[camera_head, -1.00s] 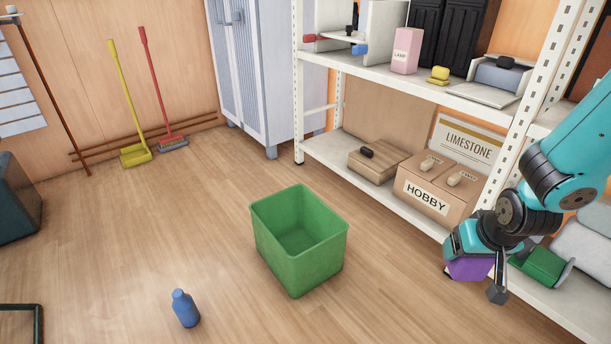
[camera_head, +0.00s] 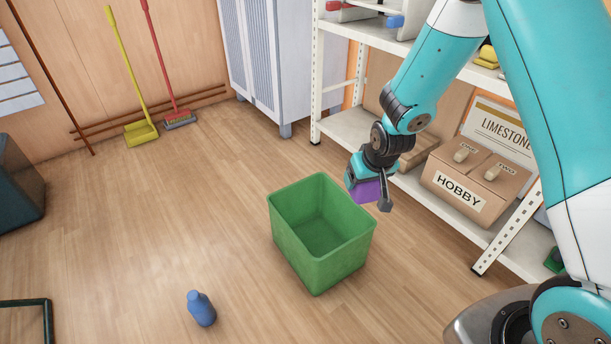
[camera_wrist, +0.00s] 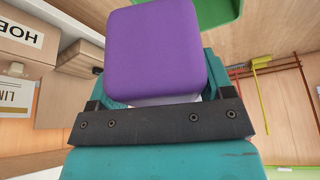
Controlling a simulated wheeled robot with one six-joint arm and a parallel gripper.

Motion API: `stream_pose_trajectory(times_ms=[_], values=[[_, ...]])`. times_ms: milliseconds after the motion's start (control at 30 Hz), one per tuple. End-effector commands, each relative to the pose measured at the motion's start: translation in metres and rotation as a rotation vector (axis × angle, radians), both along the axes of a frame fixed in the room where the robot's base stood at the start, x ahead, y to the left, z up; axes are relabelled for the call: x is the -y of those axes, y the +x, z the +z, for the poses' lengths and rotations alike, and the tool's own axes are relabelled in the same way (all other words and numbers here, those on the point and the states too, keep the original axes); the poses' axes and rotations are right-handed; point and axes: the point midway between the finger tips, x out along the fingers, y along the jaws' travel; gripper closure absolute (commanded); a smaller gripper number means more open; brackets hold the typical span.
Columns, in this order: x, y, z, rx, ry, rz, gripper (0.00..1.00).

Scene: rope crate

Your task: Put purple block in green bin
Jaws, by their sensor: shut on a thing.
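The purple block (camera_head: 367,190) is held in my gripper (camera_head: 368,192), above the floor at the right rim of the green bin in the head view. The jaws are shut on it and partly cover it. In the wrist view the purple block (camera_wrist: 155,50) fills the upper middle, in front of the dark gripper bar. The green bin (camera_head: 318,265) stands upright on the wooden floor, and its visible inside is empty. A part of the green bin (camera_wrist: 215,12) shows behind the block in the wrist view.
A white shelf (camera_head: 462,228) with a HOBBY box (camera_head: 470,186) is at the right, close to my arm. A yellow broom (camera_head: 140,132) and a red broom lean on the back wall. Floor left of the bin is mostly clear.

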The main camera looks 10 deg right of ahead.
Motion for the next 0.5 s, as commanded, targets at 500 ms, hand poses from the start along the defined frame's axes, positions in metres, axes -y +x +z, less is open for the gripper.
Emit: stream_pose_trajectory(times_ms=[500], values=[[-0.069,0.136,-0.114,-0.002,0.000,0.097,0.59]])
